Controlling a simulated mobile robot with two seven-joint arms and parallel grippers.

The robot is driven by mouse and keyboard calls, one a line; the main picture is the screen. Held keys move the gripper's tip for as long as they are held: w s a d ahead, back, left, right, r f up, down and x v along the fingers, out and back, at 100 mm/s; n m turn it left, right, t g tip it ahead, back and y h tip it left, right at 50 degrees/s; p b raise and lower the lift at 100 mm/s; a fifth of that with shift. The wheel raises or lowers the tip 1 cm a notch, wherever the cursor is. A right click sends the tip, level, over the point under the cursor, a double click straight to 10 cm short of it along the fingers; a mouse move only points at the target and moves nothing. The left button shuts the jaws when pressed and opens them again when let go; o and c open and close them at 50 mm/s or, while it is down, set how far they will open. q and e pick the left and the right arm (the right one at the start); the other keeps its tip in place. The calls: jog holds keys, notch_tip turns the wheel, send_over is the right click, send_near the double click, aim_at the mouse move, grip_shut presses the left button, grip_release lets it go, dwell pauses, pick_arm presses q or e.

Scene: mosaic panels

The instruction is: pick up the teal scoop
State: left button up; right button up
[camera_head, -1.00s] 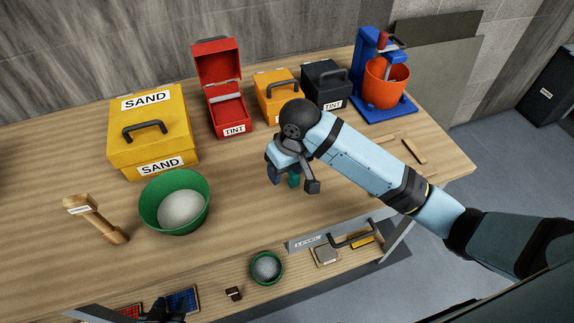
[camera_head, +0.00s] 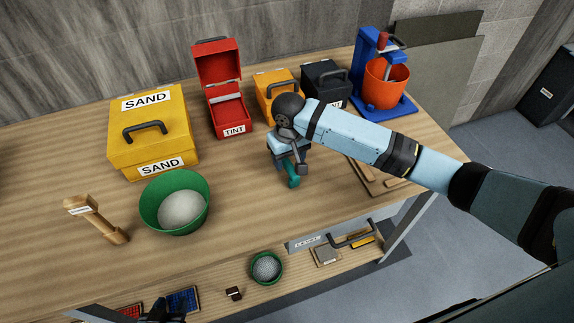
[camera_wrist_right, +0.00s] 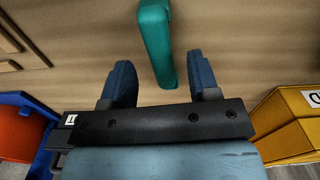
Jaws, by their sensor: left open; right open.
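The teal scoop (camera_head: 293,181) is on the workbench near its middle, partly hidden under my right gripper (camera_head: 287,168) in the head view. In the right wrist view, a long teal part of the scoop (camera_wrist_right: 156,38) comes in from the top, its near end between the two blue fingers of my right gripper (camera_wrist_right: 160,68). Gaps show on both sides, and the fingers are open. The rest of the scoop is out of that view. My left gripper (camera_head: 168,310) shows only as a dark shape at the bottom edge of the head view, away from the scoop.
A green bowl of sand (camera_head: 165,226), a wooden tool (camera_head: 98,221) and a yellow SAND box (camera_head: 115,153) stand to the left. Red (camera_head: 228,113), orange (camera_head: 270,89) and black boxes (camera_head: 317,77) stand behind. A blue mixer (camera_head: 372,60) is at back right. Wooden strips lie right.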

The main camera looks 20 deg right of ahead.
aim_at(287, 161)
jog(key=f, duration=0.5)
jog(key=shift+w+a+f+p, duration=0.1)
jog(key=shift+w+p, duration=0.2)
jog(key=shift+w, duration=0.05)
jog(key=c, duration=1)
